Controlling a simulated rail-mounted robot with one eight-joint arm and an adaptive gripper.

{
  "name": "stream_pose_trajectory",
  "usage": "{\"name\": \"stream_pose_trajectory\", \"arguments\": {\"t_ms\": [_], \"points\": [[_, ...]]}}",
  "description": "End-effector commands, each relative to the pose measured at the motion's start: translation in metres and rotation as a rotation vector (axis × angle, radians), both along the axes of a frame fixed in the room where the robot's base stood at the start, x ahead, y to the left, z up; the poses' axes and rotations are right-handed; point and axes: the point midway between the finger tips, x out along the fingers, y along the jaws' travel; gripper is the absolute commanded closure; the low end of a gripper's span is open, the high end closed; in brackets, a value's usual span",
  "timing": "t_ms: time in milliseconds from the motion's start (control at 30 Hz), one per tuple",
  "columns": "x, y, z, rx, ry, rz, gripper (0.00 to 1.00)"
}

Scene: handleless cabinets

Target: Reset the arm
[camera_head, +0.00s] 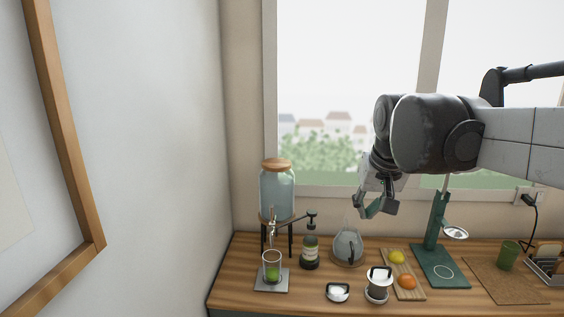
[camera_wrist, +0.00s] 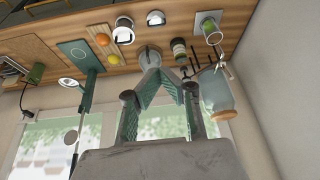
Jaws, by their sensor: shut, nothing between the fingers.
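My gripper (camera_head: 371,208) hangs from the arm in front of the window, above the wooden counter (camera_head: 450,300) and apart from everything on it. It is shut with nothing held. In the wrist view the green fingers of my gripper (camera_wrist: 168,75) come together at their tips, with the glass kettle (camera_wrist: 149,57) behind them. In the head view the kettle (camera_head: 347,246) stands on the counter below and a little left of the gripper. My arm reaches in from the right.
A board (camera_head: 404,289) with fruit and a green stand (camera_head: 436,240) are right of the kettle. The air around the gripper is free.

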Motion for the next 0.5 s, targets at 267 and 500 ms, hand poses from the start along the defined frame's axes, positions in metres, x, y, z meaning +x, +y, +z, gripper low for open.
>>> {"name": "stream_pose_trajectory", "arguments": {"t_ms": [267,500], "points": [[-0.083,-0.009,-0.043,-0.009,-0.078,0.008,1.00],[-0.146,-0.015,-0.093,-0.019,-0.146,0.016,1.00]]}}
